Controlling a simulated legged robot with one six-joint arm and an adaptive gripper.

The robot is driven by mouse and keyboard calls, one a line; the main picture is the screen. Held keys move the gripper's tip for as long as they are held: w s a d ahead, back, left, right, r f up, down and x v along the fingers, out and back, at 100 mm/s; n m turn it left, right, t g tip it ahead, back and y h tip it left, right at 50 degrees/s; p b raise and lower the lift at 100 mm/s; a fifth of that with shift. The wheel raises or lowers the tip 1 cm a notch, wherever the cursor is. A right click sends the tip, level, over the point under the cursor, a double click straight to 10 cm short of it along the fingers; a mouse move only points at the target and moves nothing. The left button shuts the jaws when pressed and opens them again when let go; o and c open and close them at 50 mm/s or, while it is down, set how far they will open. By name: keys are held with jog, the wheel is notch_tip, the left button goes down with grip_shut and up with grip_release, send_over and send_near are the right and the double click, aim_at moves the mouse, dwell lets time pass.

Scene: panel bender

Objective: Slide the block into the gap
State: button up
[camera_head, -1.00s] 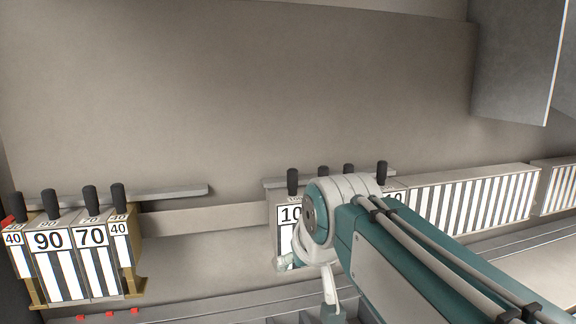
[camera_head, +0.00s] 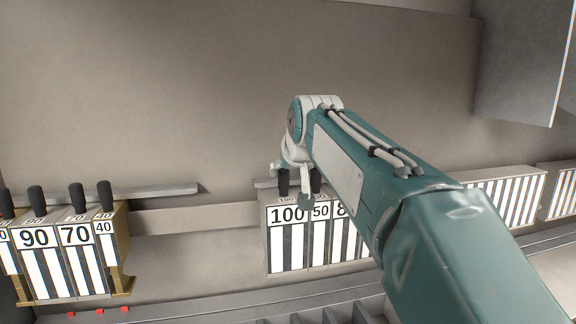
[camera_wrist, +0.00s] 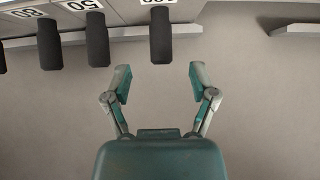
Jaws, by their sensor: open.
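The block marked 100 (camera_head: 287,236) stands at the left end of the right-hand row, with white and dark stripes and a black handle (camera_head: 283,182) on top. In the wrist view its black handle (camera_wrist: 161,36) hangs from the top edge, just beyond my open, empty fingers (camera_wrist: 161,82). My gripper (camera_head: 294,178) is by the block's top in the head view, partly hidden by my arm. The gap (camera_head: 195,240) is the open stretch between this row and the left group, which ends in a block marked 40 (camera_head: 105,240).
Blocks marked 90 (camera_head: 36,245) and 70 (camera_head: 75,245) stand at the left. A block marked 50 (camera_head: 320,235) adjoins the 100 block. A ledge (camera_head: 160,190) runs behind the left group. A grey box-like part (camera_head: 515,60) hangs at upper right.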

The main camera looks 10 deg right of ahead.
aim_at(285, 177)
jog(key=x, duration=0.6)
jog(key=shift+w+a+f, duration=0.15)
jog(key=shift+w+a, duration=0.05)
jog(key=shift+d, duration=0.1)
jog(key=shift+d, duration=0.1)
jog(key=shift+c, duration=0.6)
grip_shut()
